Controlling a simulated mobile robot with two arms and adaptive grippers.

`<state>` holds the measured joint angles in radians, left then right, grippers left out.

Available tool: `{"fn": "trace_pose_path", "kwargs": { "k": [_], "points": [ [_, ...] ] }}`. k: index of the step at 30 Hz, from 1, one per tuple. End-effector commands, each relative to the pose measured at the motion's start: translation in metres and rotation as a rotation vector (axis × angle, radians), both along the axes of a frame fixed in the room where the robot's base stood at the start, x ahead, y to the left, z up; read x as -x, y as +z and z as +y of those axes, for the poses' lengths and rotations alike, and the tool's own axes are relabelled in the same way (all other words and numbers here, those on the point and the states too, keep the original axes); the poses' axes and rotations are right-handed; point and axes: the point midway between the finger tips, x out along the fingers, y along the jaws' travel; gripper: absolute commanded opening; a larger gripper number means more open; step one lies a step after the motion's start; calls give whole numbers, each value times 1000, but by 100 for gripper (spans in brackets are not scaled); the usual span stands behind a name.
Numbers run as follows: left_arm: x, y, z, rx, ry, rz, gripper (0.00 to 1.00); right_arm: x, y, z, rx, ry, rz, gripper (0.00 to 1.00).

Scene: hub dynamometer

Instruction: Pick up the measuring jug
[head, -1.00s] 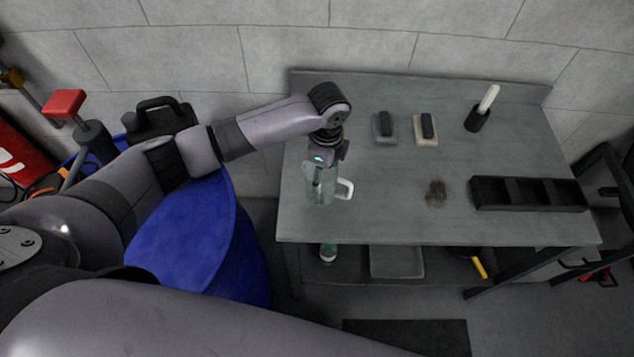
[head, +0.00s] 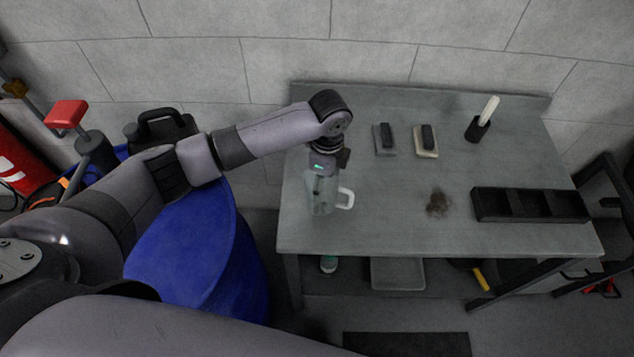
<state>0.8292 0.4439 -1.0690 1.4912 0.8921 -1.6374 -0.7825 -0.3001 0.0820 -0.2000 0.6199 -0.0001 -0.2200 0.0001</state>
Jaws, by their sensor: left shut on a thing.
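The measuring jug (head: 322,200) is clear with a pale handle (head: 346,198) on its right side. It is at the left end of the grey workbench (head: 400,235). My left gripper (head: 319,180) comes down on it from above and is shut on it; its fingers are partly hidden by the jug and the wrist. I cannot tell whether the jug's base touches the bench top. My right gripper is not in view.
A dark smudge (head: 438,203) and a black compartment tray (head: 530,206) are to the right. A blue drum (head: 205,255) stands left of the bench.

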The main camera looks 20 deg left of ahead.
Motion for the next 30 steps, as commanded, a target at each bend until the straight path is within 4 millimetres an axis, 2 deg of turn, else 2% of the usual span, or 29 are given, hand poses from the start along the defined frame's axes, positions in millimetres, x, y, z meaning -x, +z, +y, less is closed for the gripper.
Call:
{"fn": "trace_pose_path", "kwargs": {
  "k": [5,15,21,24,30],
  "points": [
    [-2,29,0,1,-2,-7,21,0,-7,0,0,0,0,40],
    [-1,126,-1,2,-2,-9,21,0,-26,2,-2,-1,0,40],
    [-1,171,0,-2,-1,-7,21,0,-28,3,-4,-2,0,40],
    [0,182,0,-1,-2,-5,21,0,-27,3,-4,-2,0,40],
    [0,190,0,0,0,-1,21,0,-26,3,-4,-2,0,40]
  ]
}}
